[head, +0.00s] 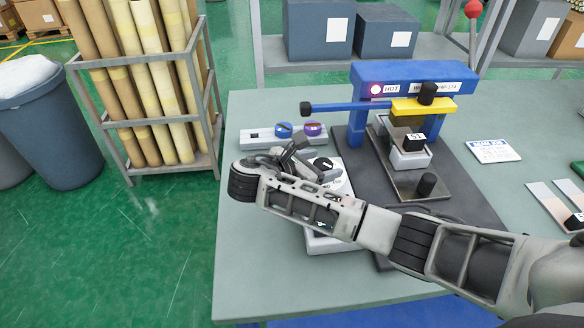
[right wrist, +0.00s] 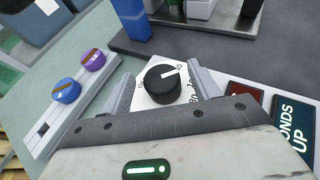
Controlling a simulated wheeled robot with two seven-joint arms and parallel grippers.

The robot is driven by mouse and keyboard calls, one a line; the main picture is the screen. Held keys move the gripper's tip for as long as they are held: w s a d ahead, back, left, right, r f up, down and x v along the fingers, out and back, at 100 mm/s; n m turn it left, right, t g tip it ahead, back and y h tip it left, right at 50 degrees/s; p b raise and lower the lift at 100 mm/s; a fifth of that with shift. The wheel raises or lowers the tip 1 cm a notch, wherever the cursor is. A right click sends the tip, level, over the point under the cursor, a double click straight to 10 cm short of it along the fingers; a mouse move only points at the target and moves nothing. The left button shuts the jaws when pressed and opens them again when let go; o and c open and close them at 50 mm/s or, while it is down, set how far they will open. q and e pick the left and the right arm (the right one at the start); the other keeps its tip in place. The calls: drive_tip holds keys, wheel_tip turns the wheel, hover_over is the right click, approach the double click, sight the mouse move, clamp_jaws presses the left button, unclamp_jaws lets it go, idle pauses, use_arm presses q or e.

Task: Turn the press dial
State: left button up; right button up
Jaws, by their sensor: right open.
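The press dial, a black round knob with a white pointer line, shows in the right wrist view (right wrist: 162,86) on a white face with printed numbers. In the head view the dial (head: 323,164) is partly hidden by my gripper, on a white control box (head: 345,184) in front of the press (head: 412,76). My right gripper (head: 306,162) is open. In the right wrist view its two fingers stand on either side of the dial, with gaps; whether either touches is unclear. The pointer leans toward the upper right there. My left gripper is not in view.
A grey strip (head: 258,138) with blue (head: 284,130) and purple (head: 313,128) knobs lies just behind my gripper. The press's blue lever (head: 335,106) sticks out left above the table. A dark mat (head: 470,205) lies under the press. A rack of rolls (head: 150,85) stands left.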

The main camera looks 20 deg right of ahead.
drive_tip(key=v, duration=1.4)
drive_tip(key=shift+s+a+r, duration=0.1)
drive_tip(key=shift+s, duration=0.05)
